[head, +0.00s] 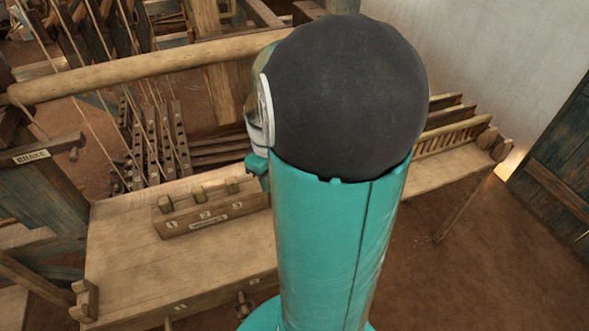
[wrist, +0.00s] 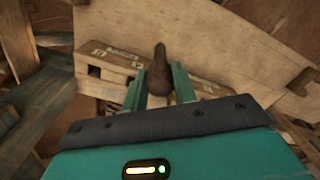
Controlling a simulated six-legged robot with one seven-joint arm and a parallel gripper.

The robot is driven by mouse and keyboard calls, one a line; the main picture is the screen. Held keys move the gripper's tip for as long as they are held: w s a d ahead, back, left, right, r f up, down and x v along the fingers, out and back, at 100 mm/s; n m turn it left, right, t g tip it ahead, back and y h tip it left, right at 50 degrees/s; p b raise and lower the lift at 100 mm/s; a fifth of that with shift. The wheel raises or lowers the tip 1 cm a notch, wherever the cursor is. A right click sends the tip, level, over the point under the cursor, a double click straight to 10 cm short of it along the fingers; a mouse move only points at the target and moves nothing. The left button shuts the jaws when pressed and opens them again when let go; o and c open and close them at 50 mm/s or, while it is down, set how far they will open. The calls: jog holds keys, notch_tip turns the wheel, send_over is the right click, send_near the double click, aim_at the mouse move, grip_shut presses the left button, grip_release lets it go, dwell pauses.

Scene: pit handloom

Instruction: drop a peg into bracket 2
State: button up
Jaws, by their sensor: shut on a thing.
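In the wrist view, my gripper (wrist: 159,84) is shut on a dark brown wooden peg (wrist: 159,62), which stands between the two teal fingers with its rounded end up the picture. In the head view my arm hides most of the gripper and the peg. A wooden block (head: 216,224) on the bench bears the labels 1, 2 and 3, with a small plate below them and several short wooden pieces (head: 197,193) along its top. The labelled block (wrist: 115,62) also shows in the wrist view, behind the fingers. I cannot tell whether the peg touches it.
The wooden bench (head: 125,260) has bare room left of and in front of the block. Wooden fittings (head: 243,305) stick out from its front edge. A round beam (head: 150,70) crosses behind, with loom cords and frames. A post marked BRAKE (head: 31,156) stands at left.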

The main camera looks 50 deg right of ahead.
jog(key=shift+s, duration=0.2)
jog(key=shift+d, duration=0.1)
jog(key=shift+d, duration=0.1)
jog(key=w+d, duration=0.2)
jog(key=d, duration=0.7)
jog(key=w+d, duration=0.3)
jog(key=d, duration=0.5)
notch_tip(320, 180, down, 12)
jog(key=shift+s+r, duration=0.2)
jog(key=shift+s, duration=0.05)
jog(key=shift+d+f, duration=0.1)
jog(key=shift+f, duration=0.05)
jog(key=o, duration=1)
jog(key=shift+c, duration=0.2)
